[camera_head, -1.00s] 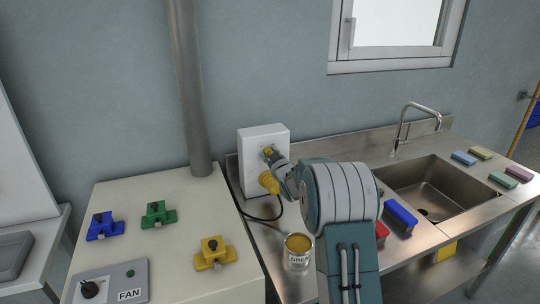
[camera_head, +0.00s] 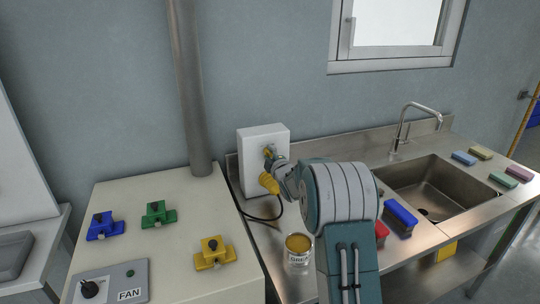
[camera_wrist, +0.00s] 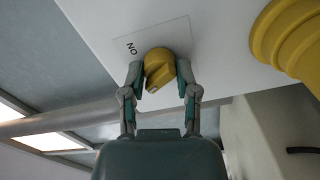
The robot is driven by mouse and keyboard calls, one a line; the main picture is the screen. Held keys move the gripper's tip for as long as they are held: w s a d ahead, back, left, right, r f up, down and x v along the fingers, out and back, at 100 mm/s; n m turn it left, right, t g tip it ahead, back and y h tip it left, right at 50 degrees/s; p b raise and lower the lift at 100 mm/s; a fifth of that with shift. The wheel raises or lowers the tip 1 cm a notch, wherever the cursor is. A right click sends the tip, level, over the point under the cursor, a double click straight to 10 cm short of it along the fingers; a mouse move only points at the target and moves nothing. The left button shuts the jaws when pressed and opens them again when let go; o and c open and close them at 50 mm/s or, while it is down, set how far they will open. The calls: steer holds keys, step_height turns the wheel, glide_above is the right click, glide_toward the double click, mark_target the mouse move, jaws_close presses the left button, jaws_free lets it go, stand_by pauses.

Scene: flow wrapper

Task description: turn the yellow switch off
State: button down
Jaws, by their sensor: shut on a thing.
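The yellow switch (camera_wrist: 158,68) is a round knob with a raised grip on the white box (camera_head: 249,178). An "ON" label (camera_wrist: 132,48) is on the plate beside it, seen upside down in the wrist view. My gripper (camera_wrist: 158,80) has its two fingers on either side of the knob and is shut on it. In the head view the switch (camera_head: 267,152) is small and partly hidden by my gripper (camera_head: 274,160).
A can (camera_head: 298,250) stands on the steel counter below my arm. A sink (camera_head: 430,187) is at the right.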

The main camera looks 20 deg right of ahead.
steer(key=shift+a+f+n, duration=0.15)
steer(key=shift+f+n, duration=0.05)
steer(key=shift+n, duration=1.2)
steer(key=shift+f, duration=0.1)
steer(key=shift+c, duration=1.8)
jaws_free()
steer(key=shift+s+r, duration=0.2)
steer(key=s, duration=1.1)
steer(key=shift+s, duration=0.2)
steer(key=shift+a+f, duration=0.1)
steer(key=shift+f, duration=0.05)
